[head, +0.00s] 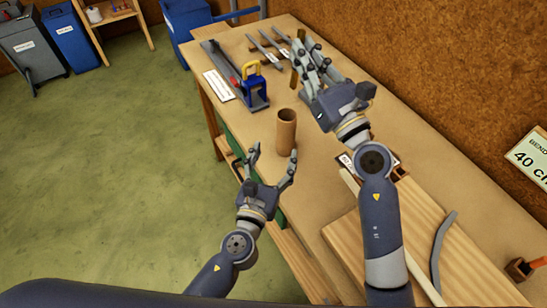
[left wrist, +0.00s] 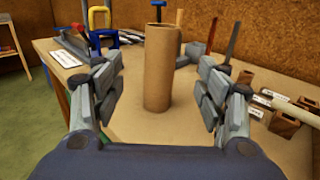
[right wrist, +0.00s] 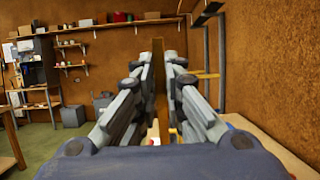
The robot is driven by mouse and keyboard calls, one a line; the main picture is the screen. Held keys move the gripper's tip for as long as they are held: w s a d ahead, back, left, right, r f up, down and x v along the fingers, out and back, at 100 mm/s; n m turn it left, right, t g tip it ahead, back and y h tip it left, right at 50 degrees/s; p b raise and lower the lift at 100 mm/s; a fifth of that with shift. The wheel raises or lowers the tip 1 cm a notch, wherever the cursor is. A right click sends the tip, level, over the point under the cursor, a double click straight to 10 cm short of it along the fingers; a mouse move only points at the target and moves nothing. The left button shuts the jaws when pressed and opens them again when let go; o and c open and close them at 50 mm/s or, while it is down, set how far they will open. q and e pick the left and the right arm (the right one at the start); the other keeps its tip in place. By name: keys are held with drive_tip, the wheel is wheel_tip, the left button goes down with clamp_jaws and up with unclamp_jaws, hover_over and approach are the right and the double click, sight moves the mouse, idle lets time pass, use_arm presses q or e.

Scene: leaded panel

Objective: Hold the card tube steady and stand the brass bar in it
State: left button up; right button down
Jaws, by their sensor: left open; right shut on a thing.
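The brown card tube (head: 286,131) stands upright on the workbench. It also shows in the left wrist view (left wrist: 162,75), between the spread fingers with a gap on both sides. My left gripper (head: 272,156) is open, on the near side of the tube and not touching it. My right gripper (head: 306,62) is shut on the brass bar (head: 294,78), beyond the tube and to its right. In the right wrist view the bar (right wrist: 158,70) stands roughly upright between the fingers. The fingers hide part of it. The inside of the tube's bottom is hidden.
A blue tool with a yellow handle (head: 255,90) stands on the bench behind the tube, next to a white label (head: 219,85). Grey bars (head: 266,50) lie at the far end. A wooden board (head: 425,250) and a curved grey strip (head: 441,250) lie at the near right.

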sight(284, 132)
use_arm(q)
drive_tip(key=x, duration=1.2)
drive_tip(key=shift+f, duration=0.1)
drive_tip(key=shift+s, duration=0.1)
drive_tip(key=c, duration=1.2)
